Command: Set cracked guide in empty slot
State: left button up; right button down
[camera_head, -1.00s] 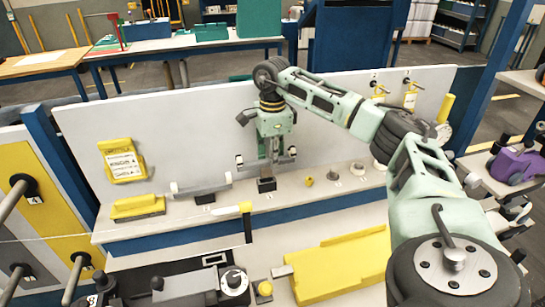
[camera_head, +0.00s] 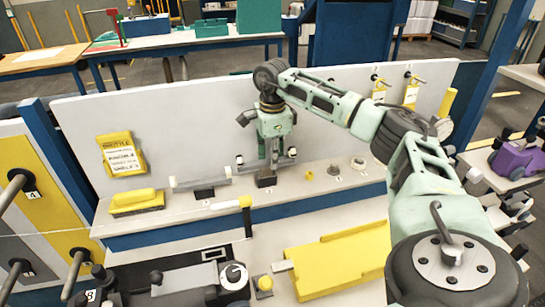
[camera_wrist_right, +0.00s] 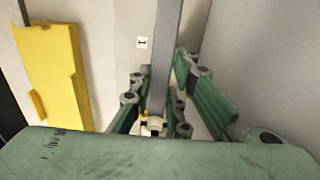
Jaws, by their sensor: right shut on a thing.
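My right gripper (camera_head: 267,170) points down over the back ledge, just above or at a small dark block (camera_head: 266,182). Its fingers are closed in on a slim grey piece, apparently the guide. In the right wrist view a grey bar (camera_wrist_right: 165,50) runs between the green fingers (camera_wrist_right: 155,118), with a small pale and orange part (camera_wrist_right: 152,125) at their tips. No crack is visible, and the fingers hide the held piece's lower end. The empty slot cannot be made out. My left gripper is not in view.
A grey bar (camera_head: 200,182) lies left of the gripper, close to it. Small parts, including a pale ring (camera_head: 357,164), stand on the ledge to the right. A yellow sign (camera_head: 122,155) hangs on the back panel. A yellow tray (camera_head: 340,262) lies in front.

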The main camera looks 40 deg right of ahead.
dwell(0.3)
jog(key=shift+f+b, duration=0.5)
jog(key=shift+f, duration=0.9)
jog(key=c, duration=2.1)
grip_release()
jog(key=shift+f, duration=0.1)
jog(key=o, duration=0.5)
jog(key=shift+r, duration=0.2)
notch_tip(320, 180, up, 12)
jog(key=shift+f, duration=0.1)
